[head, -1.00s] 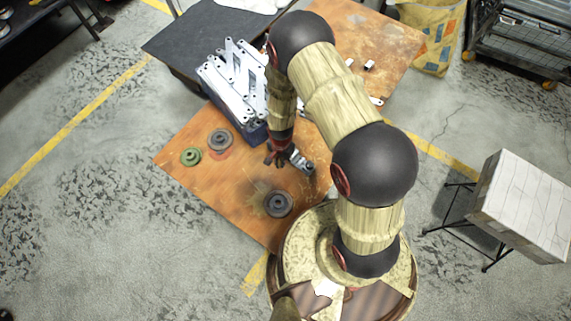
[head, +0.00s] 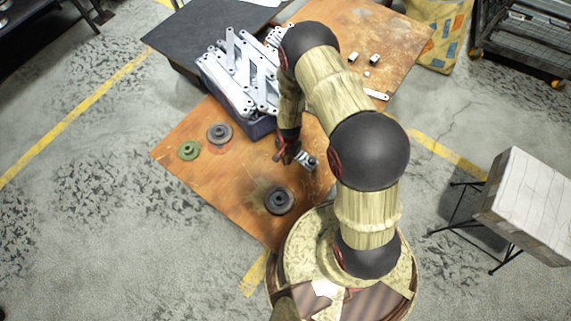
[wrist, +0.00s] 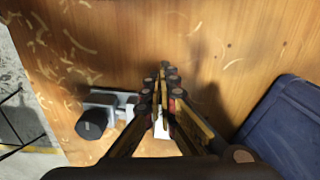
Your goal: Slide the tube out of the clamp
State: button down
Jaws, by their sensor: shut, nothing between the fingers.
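The clamp (wrist: 125,101) is a small grey metal piece on the wooden table, left of my gripper in the wrist view. A dark cylinder (wrist: 93,121), apparently the tube, sits at it. In the head view the clamp (head: 307,160) is just right of my gripper (head: 288,153). My gripper (wrist: 164,70) is shut and empty, its fingertips together over bare wood and apart from the cylinder. A pale piece (wrist: 160,127) shows between the finger links; I cannot tell what it belongs to. The fingers hide part of the clamp's right side.
A blue bin (wrist: 283,122) stands right of my gripper in the wrist view; in the head view it is heaped with metal brackets (head: 243,72). The table's left front is mostly clear.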

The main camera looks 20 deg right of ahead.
jog(key=shift+d, duration=0.1)
jog(key=w+d, duration=0.2)
jog(key=d, duration=0.1)
jog(key=shift+w, duration=0.1)
jog(key=shift+a, duration=0.1)
dwell(0.4)
